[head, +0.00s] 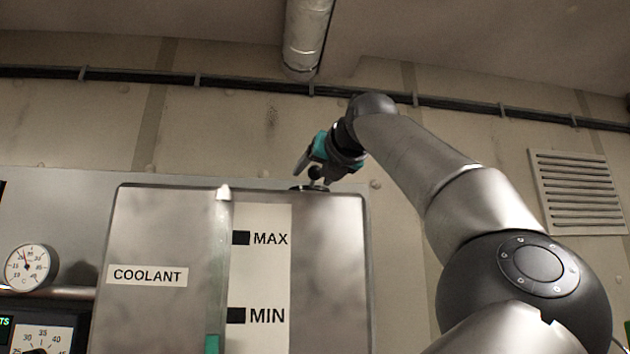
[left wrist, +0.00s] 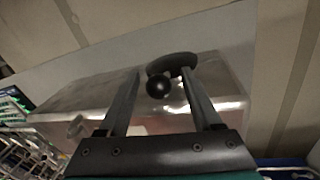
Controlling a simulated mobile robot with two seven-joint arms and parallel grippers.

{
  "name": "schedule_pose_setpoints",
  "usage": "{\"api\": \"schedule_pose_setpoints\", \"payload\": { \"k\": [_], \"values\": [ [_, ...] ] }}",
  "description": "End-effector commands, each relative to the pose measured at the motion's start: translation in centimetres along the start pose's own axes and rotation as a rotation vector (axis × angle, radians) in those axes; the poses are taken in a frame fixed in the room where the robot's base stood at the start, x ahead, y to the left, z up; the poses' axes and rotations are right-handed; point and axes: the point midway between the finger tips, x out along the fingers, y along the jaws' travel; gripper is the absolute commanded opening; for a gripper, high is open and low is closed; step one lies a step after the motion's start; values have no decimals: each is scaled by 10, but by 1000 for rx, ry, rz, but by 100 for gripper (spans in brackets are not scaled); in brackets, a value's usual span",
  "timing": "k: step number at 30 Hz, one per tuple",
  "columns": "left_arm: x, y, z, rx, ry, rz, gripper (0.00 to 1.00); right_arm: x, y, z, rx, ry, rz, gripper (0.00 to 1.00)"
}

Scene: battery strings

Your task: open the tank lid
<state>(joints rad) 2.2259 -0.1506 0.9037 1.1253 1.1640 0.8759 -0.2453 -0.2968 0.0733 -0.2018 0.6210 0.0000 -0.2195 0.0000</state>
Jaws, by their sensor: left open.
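The steel coolant tank (head: 330,260) fills the lower middle of the head view, with a COOLANT label and MAX and MIN marks. On its top sits a small dark round lid (head: 309,188) with a black ball knob (head: 315,173). My left gripper (head: 305,163) is just above the lid, tilted down to the left. In the left wrist view its two fingers (left wrist: 160,74) are apart, with the black ball knob (left wrist: 158,88) between them in the picture. The dark lid disc (left wrist: 172,62) shows by the fingertips. I cannot tell whether either finger touches the knob. My right gripper is not seen.
A round gauge (head: 30,267) is left of the tank. A pipe (head: 307,38) hangs from the ceiling above the gripper, and a cable rail (head: 240,83) runs along the wall. A vent (head: 577,190) is at right. The space above the tank's left part is free.

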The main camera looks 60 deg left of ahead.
Motion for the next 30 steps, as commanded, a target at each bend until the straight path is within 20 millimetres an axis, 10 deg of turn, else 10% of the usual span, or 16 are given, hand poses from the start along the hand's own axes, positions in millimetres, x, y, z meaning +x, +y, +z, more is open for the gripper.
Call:
{"api": "schedule_pose_setpoints", "payload": {
  "k": [9, 26, 30],
  "values": [
    [0, 1, 0, 0, -1, -1, 65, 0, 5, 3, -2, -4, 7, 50],
    [0, 1, 0, 0, 0, 0, 2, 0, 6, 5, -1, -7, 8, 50],
    [0, 1, 0, 0, 0, -1, 0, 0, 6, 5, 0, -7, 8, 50]
  ]
}}
